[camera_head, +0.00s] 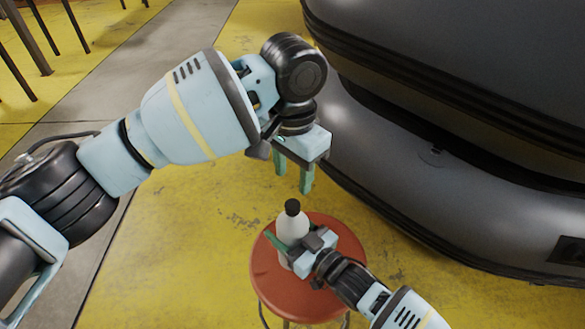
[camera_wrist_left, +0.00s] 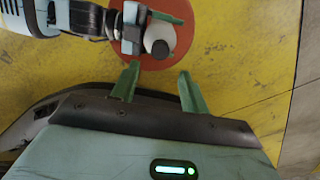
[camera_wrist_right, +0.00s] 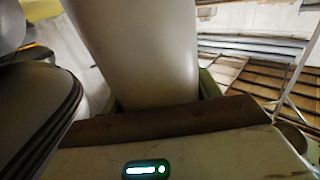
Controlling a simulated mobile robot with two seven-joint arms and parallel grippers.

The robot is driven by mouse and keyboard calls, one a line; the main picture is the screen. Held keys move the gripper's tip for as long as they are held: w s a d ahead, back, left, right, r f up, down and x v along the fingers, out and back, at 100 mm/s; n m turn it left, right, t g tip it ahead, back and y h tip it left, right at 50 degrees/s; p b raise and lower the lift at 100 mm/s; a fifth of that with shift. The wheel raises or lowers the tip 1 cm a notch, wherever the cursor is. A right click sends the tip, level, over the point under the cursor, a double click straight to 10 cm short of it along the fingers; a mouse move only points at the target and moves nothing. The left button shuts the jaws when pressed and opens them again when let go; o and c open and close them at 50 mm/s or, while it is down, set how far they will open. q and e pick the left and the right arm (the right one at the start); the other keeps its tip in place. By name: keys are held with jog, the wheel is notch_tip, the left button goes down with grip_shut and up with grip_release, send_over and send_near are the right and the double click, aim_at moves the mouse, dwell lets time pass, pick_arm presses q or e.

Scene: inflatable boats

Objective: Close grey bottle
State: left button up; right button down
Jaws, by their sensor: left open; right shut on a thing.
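The grey bottle (camera_head: 291,226) stands upright on a round red stool (camera_head: 275,281), with a black cap (camera_head: 292,207) on its top. My right gripper (camera_head: 285,249) is shut around the bottle's body from the right. In the right wrist view the bottle's pale body (camera_wrist_right: 140,45) fills the space between the fingers. My left gripper (camera_head: 293,175) is open and empty, above the bottle and pointing down. In the left wrist view its green fingers (camera_wrist_left: 157,88) are apart, and the black cap (camera_wrist_left: 160,49) lies beyond them. I cannot tell how tightly the cap sits.
A large dark grey inflatable boat (camera_head: 440,170) fills the right side, close to the stool and my left gripper. The yellow floor (camera_head: 170,240) is clear left of the stool. Chair legs (camera_head: 35,40) stand at the far upper left.

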aim_at(292, 204)
pick_arm(q)
jog(key=shift+f, duration=3.95)
grip_shut()
jog(key=shift+o, duration=0.7)
grip_release()
